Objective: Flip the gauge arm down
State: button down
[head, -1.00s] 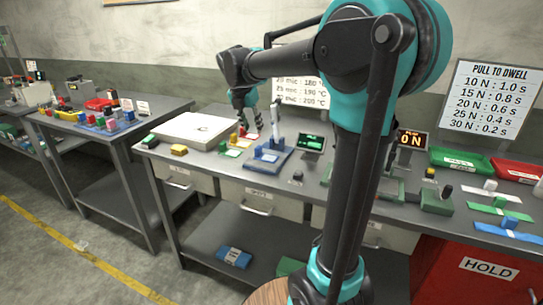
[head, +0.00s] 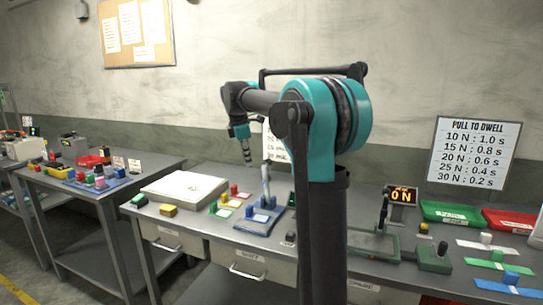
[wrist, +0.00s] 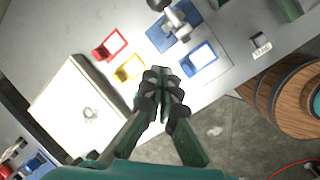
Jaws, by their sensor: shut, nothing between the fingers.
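The gauge, a blue base (head: 262,218) with a pale grey arm (head: 266,180) standing up from it, is on the workbench. In the wrist view the gauge's blue base (wrist: 160,38) and its grey arm (wrist: 178,17) show at the top, just right of centre. My gripper (head: 247,160) is shut and empty, held above the bench, left of the upright arm in the head view. In the wrist view my gripper (wrist: 161,72) points between the yellow and blue card pieces, apart from the gauge. The arm's tip is partly cut off there.
A white flat box (head: 185,188) lies left of the gauge. Red (wrist: 109,45), yellow (wrist: 129,68) and blue (wrist: 200,58) pieces with white cards lie around the gripper. A small dark switch (head: 290,238) sits near the front edge. A 0 N display (head: 402,195) stands to the right.

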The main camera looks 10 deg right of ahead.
jog(key=w+d+r+m+g+y, duration=0.1)
jog(key=w+d+r+m, duration=0.3)
jog(key=m, duration=0.8)
jog(key=w+d+r+m+g+y, duration=0.1)
jog(key=w+d+r+m, duration=0.2)
jog(key=d+r+m, duration=0.4)
jog(key=shift+w+d+r+m, duration=0.3)
jog(key=shift+d+m, duration=0.5)
jog(key=shift+m, duration=2.5)
jog(key=shift+f, duration=0.1)
jog(key=s+a+f, duration=0.2)
jog(key=s+f, duration=0.1)
jog(key=f, duration=0.8)
jog(key=shift+a, duration=0.15)
jog(key=shift+r, duration=0.1)
